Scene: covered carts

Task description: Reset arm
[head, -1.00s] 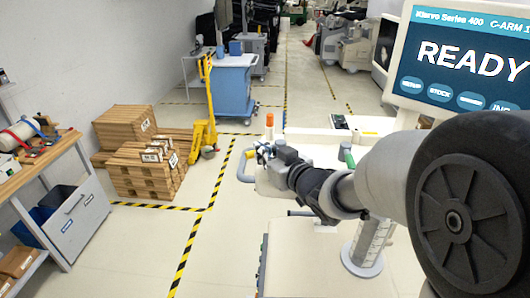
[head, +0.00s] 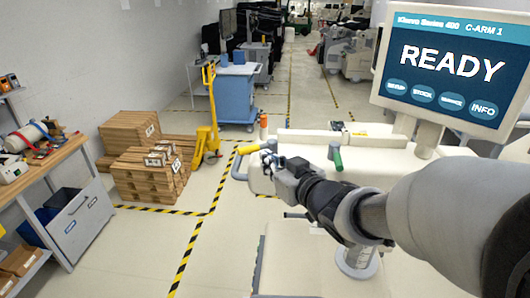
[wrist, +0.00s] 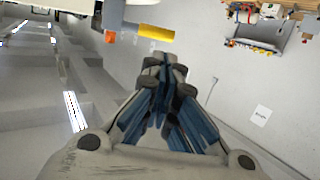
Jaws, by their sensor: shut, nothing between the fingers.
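My gripper (head: 268,158) is at the end of my arm, which reaches in from the right in the head view. It is held in the air by the left end of the white cart, near its yellow handle grip (head: 248,149). In the wrist view my gripper (wrist: 163,75) shows its blue and grey fingers together, with nothing between them. The yellow grip (wrist: 156,33) also shows beyond the fingers there. The wrist view looks tilted, with the wall behind.
A screen reading READY (head: 447,68) stands at the right. An orange-topped piece (head: 263,125) and a green handle (head: 337,158) rise from the cart. Stacked pallets (head: 148,172), a yellow pallet jack (head: 209,115) and a workbench (head: 42,160) stand left. Taped floor between is clear.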

